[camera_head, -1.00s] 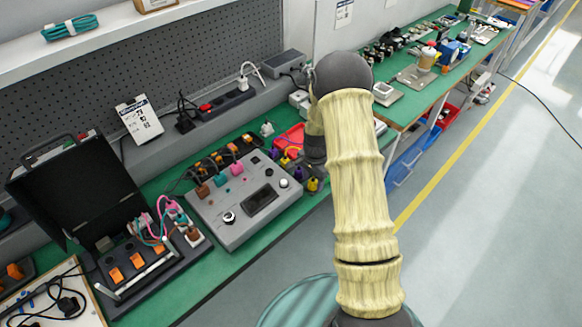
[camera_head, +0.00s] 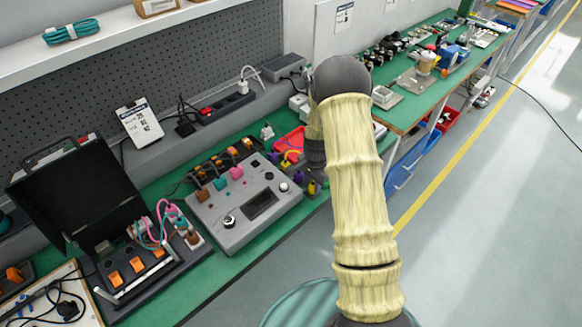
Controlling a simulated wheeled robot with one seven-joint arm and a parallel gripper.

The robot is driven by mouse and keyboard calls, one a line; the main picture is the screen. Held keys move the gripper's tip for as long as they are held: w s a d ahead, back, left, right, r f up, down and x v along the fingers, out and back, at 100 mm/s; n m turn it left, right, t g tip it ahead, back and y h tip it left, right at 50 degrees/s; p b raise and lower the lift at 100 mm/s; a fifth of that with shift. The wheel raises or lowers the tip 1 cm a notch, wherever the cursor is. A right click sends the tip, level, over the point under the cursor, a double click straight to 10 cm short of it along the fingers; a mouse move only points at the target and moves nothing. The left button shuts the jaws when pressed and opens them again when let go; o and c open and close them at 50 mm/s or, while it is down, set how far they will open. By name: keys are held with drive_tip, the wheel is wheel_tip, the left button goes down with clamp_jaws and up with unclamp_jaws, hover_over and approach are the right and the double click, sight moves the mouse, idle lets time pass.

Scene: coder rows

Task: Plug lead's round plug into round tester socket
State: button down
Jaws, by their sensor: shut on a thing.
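The grey tester box (camera_head: 243,232) lies on the green bench with a dark display, round fittings and brown, teal and pink pieces on its top. A round dark fitting with a pale ring (camera_head: 229,221) is near its front left; I cannot tell which fitting is the round socket. My gripper (camera_head: 315,178) points down just right of the tester, mostly hidden below my dark wrist. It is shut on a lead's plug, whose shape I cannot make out. Purple and yellow plugs (camera_head: 298,172) cluster beside it, between tester and gripper.
An open black case (camera_head: 75,195) with orange switches and coloured leads stands left of the tester. A red tray (camera_head: 290,143) lies behind the gripper. A power strip (camera_head: 228,106) and pegboard line the back. Bare green bench (camera_head: 195,293) shows at front left.

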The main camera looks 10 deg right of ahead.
drive_tip(key=shift+r, duration=0.35)
idle(0.7)
drive_tip(key=shift+r+p, duration=1.05)
drive_tip(key=shift+r, duration=0.1)
drive_tip(key=shift+r+p, duration=0.4)
drive_tip(key=shift+r, duration=0.15)
wheel_tip(320, 180, up, 8)
drive_tip(key=p, duration=0.6)
drive_tip(key=w+a+f, duration=0.1)
drive_tip(key=w+a, duration=0.1)
drive_tip(key=a, duration=0.2)
drive_tip(key=w+a+f+b, duration=0.1)
drive_tip(key=a+f, duration=0.1)
drive_tip(key=a, duration=0.3)
drive_tip(key=w+a+f+b, duration=0.1)
drive_tip(key=w+a, duration=0.1)
drive_tip(key=a, duration=0.2)
drive_tip(key=shift+w+a+f, duration=0.2)
drive_tip(key=shift+w+f, duration=0.1)
drive_tip(key=shift+f, duration=0.4)
drive_tip(key=shift+f+b, duration=0.55)
drive_tip(key=shift+f, duration=0.05)
idle(0.5)
